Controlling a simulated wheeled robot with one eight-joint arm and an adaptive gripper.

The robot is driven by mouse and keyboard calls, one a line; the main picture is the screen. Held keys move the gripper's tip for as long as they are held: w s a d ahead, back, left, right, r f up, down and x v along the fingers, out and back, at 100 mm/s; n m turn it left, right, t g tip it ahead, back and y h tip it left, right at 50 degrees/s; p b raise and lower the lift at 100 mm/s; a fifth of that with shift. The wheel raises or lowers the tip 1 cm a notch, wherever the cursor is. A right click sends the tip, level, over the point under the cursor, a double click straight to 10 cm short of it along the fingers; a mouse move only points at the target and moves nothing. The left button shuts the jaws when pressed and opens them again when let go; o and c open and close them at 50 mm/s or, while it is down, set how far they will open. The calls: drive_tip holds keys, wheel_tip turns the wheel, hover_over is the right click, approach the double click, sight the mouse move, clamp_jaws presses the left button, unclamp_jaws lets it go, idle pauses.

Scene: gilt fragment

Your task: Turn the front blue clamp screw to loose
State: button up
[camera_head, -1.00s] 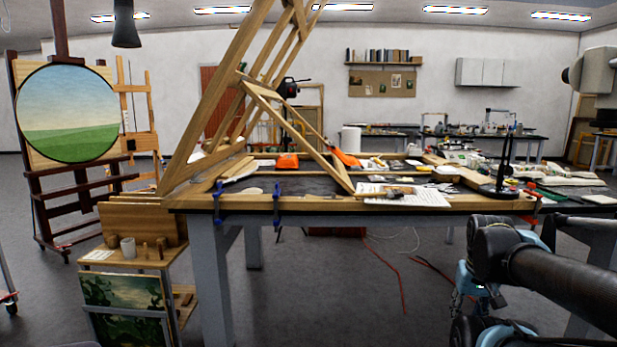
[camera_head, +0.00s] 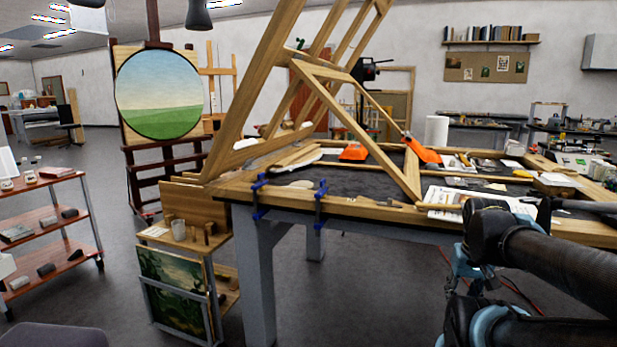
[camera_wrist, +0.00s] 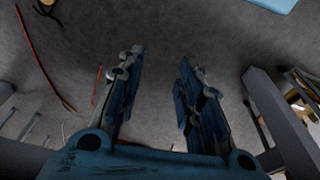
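Two blue clamps grip the front edge of the wooden-rimmed worktable (camera_head: 385,212) in the head view. The left blue clamp (camera_head: 259,197) sits near the table's left corner. The other blue clamp (camera_head: 320,204) is a little to its right. Their screws hang below the edge, too small to show how tight they are. My gripper (camera_wrist: 160,75) is open and empty in the wrist view, over bare floor and away from both clamps. In the head view my arm is at the lower right, in front of the table.
A tall wooden frame (camera_head: 262,85) leans up from the table. A low cabinet with a painting (camera_head: 172,282) stands by the table's left leg. A red-shelved cart (camera_head: 48,222) is at the left. Red cables (camera_wrist: 42,62) lie on the floor. Floor between cart and cabinet is clear.

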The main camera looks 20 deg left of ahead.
drive_tip(key=shift+w+a, duration=0.15)
drive_tip(key=shift+w, duration=0.2)
drive_tip(key=o, duration=0.4)
drive_tip(key=shift+s+r, duration=0.15)
drive_tip(key=shift+o, duration=0.6)
drive_tip(key=w+a+r+m, duration=0.2)
drive_tip(key=w+a+r, duration=0.1)
drive_tip(key=r, duration=0.4)
drive_tip(key=w+a+r+m, duration=0.2)
drive_tip(key=w+a+r, duration=0.1)
drive_tip(key=w+r, duration=0.2)
wheel_tip(320, 180, up, 2)
drive_tip(key=shift+w+r+m+g, duration=0.15)
drive_tip(key=shift+w+m+g, duration=0.05)
drive_tip(key=shift+m+g, duration=0.1)
wheel_tip(320, 180, up, 24)
drive_tip(key=m+g, duration=0.2)
drive_tip(key=m, duration=1.2)
hover_over(323, 179)
wheel_tip(323, 179, down, 17)
drive_tip(key=shift+s, duration=0.15)
